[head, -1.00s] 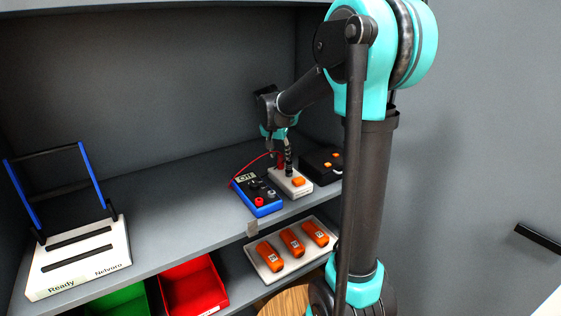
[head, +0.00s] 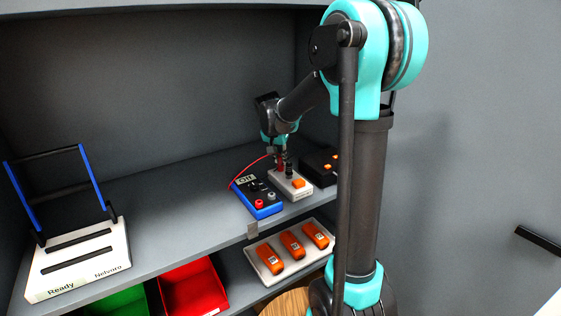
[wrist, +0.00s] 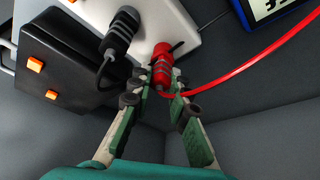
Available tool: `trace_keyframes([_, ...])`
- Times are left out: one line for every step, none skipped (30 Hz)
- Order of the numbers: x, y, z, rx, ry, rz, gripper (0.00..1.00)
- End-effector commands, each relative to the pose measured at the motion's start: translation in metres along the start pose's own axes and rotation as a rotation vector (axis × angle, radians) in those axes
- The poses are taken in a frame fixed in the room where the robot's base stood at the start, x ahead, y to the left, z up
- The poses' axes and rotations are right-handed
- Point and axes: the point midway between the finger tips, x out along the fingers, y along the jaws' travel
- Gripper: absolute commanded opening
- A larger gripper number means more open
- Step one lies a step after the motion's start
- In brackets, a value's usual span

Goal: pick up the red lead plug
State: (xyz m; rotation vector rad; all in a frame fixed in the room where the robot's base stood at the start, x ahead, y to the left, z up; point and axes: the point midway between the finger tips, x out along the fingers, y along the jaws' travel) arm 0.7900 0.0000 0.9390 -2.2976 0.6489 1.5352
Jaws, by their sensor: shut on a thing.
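The red lead plug (wrist: 162,68) stands in the white block in the wrist view, with its red cable running off to the right. My gripper (wrist: 158,88) has its two fingers on either side of the plug and is shut on it. In the head view my gripper (head: 279,158) is low over the white block (head: 290,186), and the plug is mostly hidden there. A black plug (wrist: 122,30) with a black cable stands in the same block, close beside the red plug.
A blue meter (head: 259,198) with a red cable lies left of the block. A black box (head: 318,166) with orange buttons is to its right. A white tray (head: 252,262) with orange modules, red and green bins sit lower. A white rack (head: 80,262) stands at left.

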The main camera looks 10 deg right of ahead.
Motion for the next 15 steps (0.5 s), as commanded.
trace_keyframes([-0.001, 0.0, 0.0, 0.0, 0.0, 0.0, 0.0])
trace_keyframes([-0.001, 0.0, -0.001, 0.0, 0.0, 0.0, 0.0])
trace_keyframes([-0.003, 0.0, -0.001, 0.0, 0.0, 0.0, 0.0])
trace_keyframes([-0.004, 0.0, -0.002, 0.0, 0.0, 0.0, 0.0])
trace_keyframes([-0.006, 0.0, -0.003, 0.0, 0.0, 0.0, 0.0])
trace_keyframes([-0.009, 0.0, -0.004, 0.0, 0.0, 0.0, 0.0])
trace_keyframes([-0.012, 0.0, -0.005, 0.0, 0.0, 0.0, 0.0])
trace_keyframes([-0.015, 0.0, -0.006, 0.0, 0.0, 0.0, 0.0])
trace_keyframes([-0.02, 0.0, -0.008, 0.0, 0.0, 0.0, 0.0])
trace_keyframes([-0.024, 0.0, -0.01, 0.0, 0.0, 0.0, 0.0])
trace_keyframes([-0.028, 0.0, -0.011, 0.0, 0.0, 0.0, 0.0])
trace_keyframes([-0.034, 0.0, -0.014, 0.0, 0.0, 0.0, 0.0])
trace_keyframes([-0.039, 0.0, -0.016, 0.0, 0.0, 0.0, 0.0])
trace_keyframes([-0.043, 0.0, -0.018, 0.0, 0.0, 0.0, 0.0])
trace_keyframes([-0.05, 0.0, -0.02, 0.0, 0.0, 0.0, 0.0])
